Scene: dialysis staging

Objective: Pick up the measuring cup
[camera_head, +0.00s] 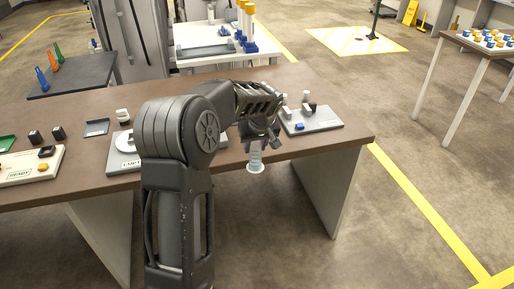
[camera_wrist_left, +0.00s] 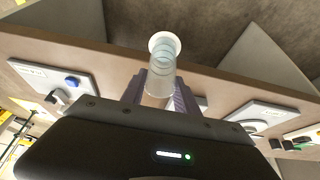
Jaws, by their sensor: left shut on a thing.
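The measuring cup (camera_head: 255,160) is a clear, pale blue graduated cylinder with a wide white end. My left gripper (camera_head: 257,138) is shut on it and holds it just off the front edge of the brown table, with the wide end down. In the left wrist view the measuring cup (camera_wrist_left: 163,66) sits between the two fingers of the left gripper (camera_wrist_left: 160,92), its wide end pointing away from the gripper. The fingers hide part of its body. My right gripper is not in view.
The brown table (camera_head: 90,187) carries a grey tray (camera_head: 325,121) with small items at right, a partly hidden labelled board (camera_head: 122,160), and a READY board (camera_head: 22,168) at left. A white table (camera_head: 210,59) stands behind. Floor at front right is clear.

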